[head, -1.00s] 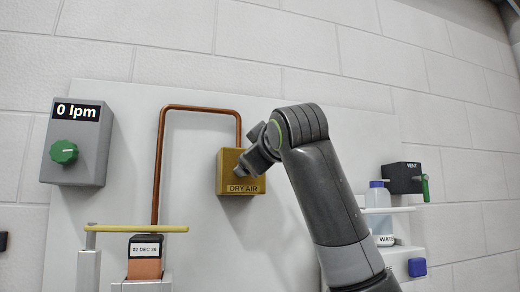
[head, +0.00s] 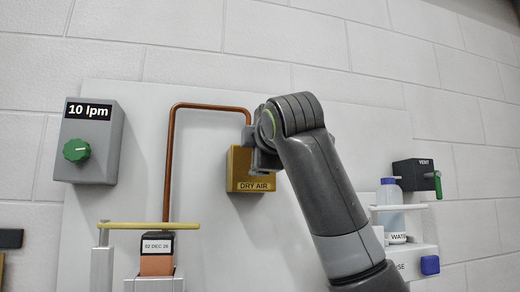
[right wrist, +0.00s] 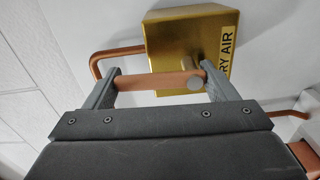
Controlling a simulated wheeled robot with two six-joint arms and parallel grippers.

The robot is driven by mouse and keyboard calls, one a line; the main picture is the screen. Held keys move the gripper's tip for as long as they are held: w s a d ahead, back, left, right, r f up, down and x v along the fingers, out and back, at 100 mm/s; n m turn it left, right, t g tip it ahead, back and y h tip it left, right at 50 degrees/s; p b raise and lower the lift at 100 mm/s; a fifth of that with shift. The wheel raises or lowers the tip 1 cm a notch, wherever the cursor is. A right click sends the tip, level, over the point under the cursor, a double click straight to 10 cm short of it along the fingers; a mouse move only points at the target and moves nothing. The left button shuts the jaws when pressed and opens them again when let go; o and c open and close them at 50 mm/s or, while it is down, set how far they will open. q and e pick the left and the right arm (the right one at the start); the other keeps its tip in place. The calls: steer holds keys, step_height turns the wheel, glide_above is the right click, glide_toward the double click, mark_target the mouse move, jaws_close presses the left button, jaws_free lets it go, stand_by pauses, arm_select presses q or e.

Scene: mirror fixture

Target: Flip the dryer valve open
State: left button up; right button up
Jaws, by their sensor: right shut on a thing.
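The dryer valve is a brass box (head: 239,178) marked DRY AIR, fixed to the white panel and joined to a copper pipe (head: 168,150). In the right wrist view the brass box (right wrist: 172,35) has a copper-coloured lever (right wrist: 150,84) on its front. My right gripper (head: 260,150) is at the upper right of the box. In the wrist view my right gripper (right wrist: 163,80) is shut on the lever, with one finger at each end. In the head view the gripper hides the lever. A grey flow unit (head: 102,148) reads 10 lpm. My left gripper is out of view.
A green knob (head: 77,149) is on the flow unit. A yellow bar (head: 150,226) is at lower left, above a block labelled 02 DEC 25 (head: 158,245). At right are a water bottle (head: 390,215) and a black VENT valve (head: 412,173) with a green handle.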

steer(key=shift+a+f+n, duration=0.1)
steer(key=shift+n, duration=0.2)
stand_by(0.4)
steer(key=o, duration=1.4)
steer(key=shift+a, duration=0.1)
steer(key=shift+c, duration=0.2)
steer(key=shift+s, duration=0.1)
steer(key=shift+s+b, duration=0.2)
steer(key=shift+b, duration=0.1)
steer(key=b+v, duration=0.8)
steer(key=v, duration=0.9)
steer(key=shift+w, duration=0.1)
